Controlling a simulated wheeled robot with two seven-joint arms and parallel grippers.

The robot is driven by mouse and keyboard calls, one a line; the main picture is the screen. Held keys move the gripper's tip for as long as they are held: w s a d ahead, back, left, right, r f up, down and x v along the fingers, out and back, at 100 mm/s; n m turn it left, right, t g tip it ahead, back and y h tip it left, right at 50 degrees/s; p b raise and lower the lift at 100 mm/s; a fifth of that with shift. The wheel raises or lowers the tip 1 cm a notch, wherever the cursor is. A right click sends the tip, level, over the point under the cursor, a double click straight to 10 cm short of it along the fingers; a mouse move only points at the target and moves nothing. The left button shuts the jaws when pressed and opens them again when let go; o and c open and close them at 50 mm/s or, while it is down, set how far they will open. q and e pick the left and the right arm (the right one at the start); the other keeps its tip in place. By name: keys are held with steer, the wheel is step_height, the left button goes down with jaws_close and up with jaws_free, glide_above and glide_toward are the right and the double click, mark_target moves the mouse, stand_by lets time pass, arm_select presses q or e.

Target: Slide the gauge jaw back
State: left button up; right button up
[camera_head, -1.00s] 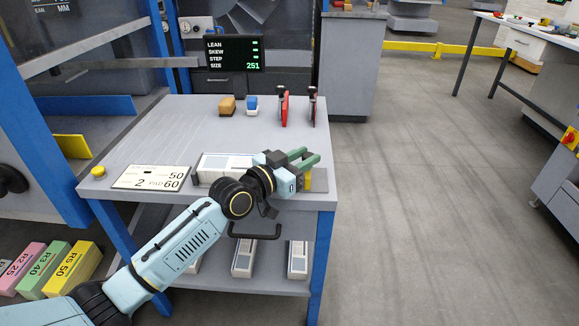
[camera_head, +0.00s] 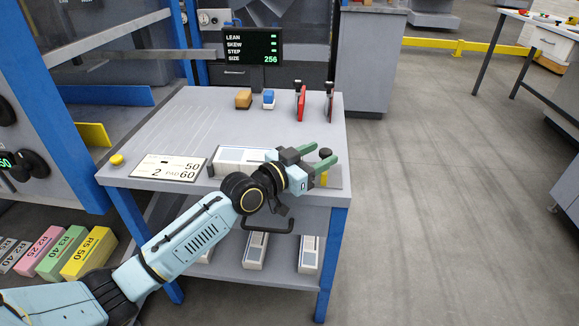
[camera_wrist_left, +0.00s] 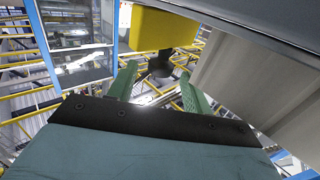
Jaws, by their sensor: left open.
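A stack of paper (camera_head: 238,156) lies in the gauge at the front of the grey table, with a dark end plate (camera_head: 210,171) at its left. At its right a yellow part with a black knob (camera_head: 326,153), which looks like the gauge jaw, is partly hidden by my gripper. My left gripper (camera_head: 322,158) is open, its green fingers beside the knob. In the left wrist view the yellow block (camera_wrist_left: 165,28) and its dark knob (camera_wrist_left: 160,66) show just beyond and between the open fingers (camera_wrist_left: 158,86). I cannot tell whether they touch. My right gripper is not in view.
The display (camera_head: 253,47) reads SIZE 256. Open floor lies right.

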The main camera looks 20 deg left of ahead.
mark_target(321, 153)
arm_select(q)
steer(key=p+v, duration=0.1)
steer(key=v, duration=0.2)
steer(key=shift+s, duration=0.1)
steer(key=p+v, duration=0.2)
steer(key=v, duration=0.7)
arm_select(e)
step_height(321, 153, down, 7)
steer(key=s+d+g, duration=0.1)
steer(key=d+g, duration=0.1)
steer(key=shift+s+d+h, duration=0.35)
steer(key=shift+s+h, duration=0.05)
arm_select(q)
steer(key=shift+r, duration=0.1)
